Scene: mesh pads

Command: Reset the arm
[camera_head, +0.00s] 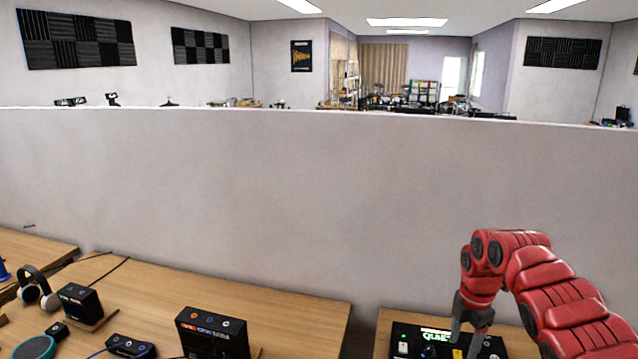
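My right arm, red and segmented, comes in from the right edge and bends down at the wrist. Its dark grey gripper (467,343) points down in front of a black device (408,341) with a lit green-white display, on the right table. The fingers partly cover this device and the frame cuts off its lower part. Whether the fingers touch it, and how far apart they are, I cannot tell. My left arm and gripper are not in view.
The left table (285,306) bears a black box with a screen (212,334), another dark box (80,303), headphones (47,295) and a teal round thing (36,348). A gap separates it from the right table (384,322). A grey partition (250,190) stands behind both.

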